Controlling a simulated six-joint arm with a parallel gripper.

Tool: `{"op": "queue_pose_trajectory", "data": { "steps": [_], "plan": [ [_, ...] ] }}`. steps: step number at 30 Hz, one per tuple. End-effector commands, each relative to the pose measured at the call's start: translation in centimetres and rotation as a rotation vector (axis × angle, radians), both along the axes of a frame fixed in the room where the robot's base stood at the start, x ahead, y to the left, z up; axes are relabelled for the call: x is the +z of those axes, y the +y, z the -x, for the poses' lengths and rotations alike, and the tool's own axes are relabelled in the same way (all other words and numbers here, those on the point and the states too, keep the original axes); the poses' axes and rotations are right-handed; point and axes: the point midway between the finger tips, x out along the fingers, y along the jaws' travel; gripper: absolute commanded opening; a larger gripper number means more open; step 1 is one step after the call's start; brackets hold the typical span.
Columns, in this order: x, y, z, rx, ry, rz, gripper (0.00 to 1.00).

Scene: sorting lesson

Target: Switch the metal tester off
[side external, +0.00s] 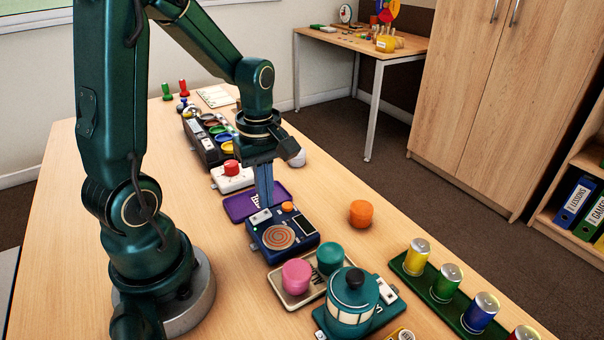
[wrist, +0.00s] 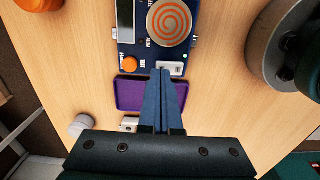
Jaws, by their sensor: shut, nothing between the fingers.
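The metal tester (side external: 300,239) is a dark blue box on the table, with an orange spiral pad, a dark display and an orange button. It also shows in the wrist view (wrist: 143,42). Its white rocker switch (wrist: 176,69) is at the end by the purple tray; my fingertips partly hide it. A small green light shows beside the switch in the wrist view. My gripper (side external: 267,206) is shut and empty, pointing down at the switch. In the wrist view the closed fingertips (wrist: 162,73) are at the switch's edge; I cannot tell whether they touch it.
A purple tray (side external: 234,209) lies under my fingers. An orange cylinder (side external: 361,214) stands right of the tester. Pink (side external: 296,276) and teal (side external: 330,258) cylinders and a teal lantern-like pot (side external: 353,297) stand in front. A white box with a red knob (side external: 231,168) is behind.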

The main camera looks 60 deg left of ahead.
Motion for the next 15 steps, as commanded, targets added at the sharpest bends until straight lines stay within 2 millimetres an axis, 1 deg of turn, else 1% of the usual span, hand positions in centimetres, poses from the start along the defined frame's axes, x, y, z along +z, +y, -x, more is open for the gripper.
{"op": "queue_pose_trajectory", "data": {
  "steps": [15],
  "plan": [
    [-0.77,0.00,0.00,0.000,0.001,0.001,0.00]
  ]
}}
